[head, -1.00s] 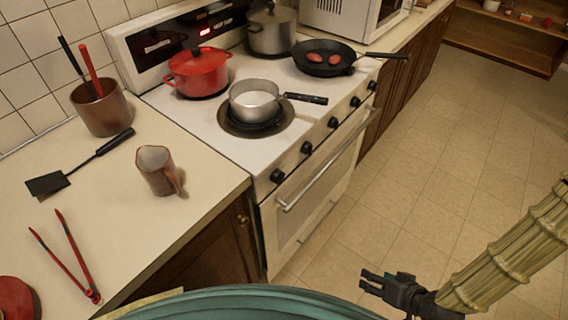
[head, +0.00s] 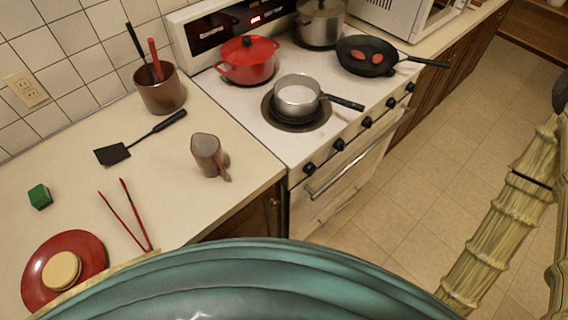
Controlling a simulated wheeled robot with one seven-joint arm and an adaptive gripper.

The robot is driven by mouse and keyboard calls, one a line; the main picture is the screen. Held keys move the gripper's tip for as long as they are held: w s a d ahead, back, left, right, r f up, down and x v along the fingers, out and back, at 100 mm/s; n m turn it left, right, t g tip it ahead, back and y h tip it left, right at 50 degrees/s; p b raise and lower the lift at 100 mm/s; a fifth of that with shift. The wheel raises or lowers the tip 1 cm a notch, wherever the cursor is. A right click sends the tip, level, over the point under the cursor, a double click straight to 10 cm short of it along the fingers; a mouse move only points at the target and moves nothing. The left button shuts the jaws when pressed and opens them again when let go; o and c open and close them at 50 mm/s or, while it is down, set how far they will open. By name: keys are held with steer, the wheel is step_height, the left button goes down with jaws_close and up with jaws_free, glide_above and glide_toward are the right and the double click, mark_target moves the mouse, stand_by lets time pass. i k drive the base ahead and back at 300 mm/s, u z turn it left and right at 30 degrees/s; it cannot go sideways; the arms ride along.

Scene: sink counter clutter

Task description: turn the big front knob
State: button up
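The white stove (head: 262,100) has a row of several black knobs along its front edge. The nearest knob (head: 309,168) is at the left end of the row. Another knob (head: 339,145) follows it, then one further back (head: 367,122); the rest run away to the right. The knobs look alike in size, so I cannot tell which is the big one. The oven door handle (head: 345,172) lies just below the row. My arm shows at the right, over the floor and apart from the stove. My gripper is not in view.
A saucepan (head: 297,97) sits on the front burner, its handle reaching over the knob edge. A red pot (head: 247,60), steel pot (head: 320,22) and frying pan (head: 366,57) stand behind. A mug (head: 206,155) and tongs (head: 127,217) are on the counter. The floor (head: 440,165) is clear.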

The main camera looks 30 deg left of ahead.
mark_target(310, 168)
steer(key=u, duration=2.4)
steer(key=k, duration=1)
steer(key=z, duration=1.8)
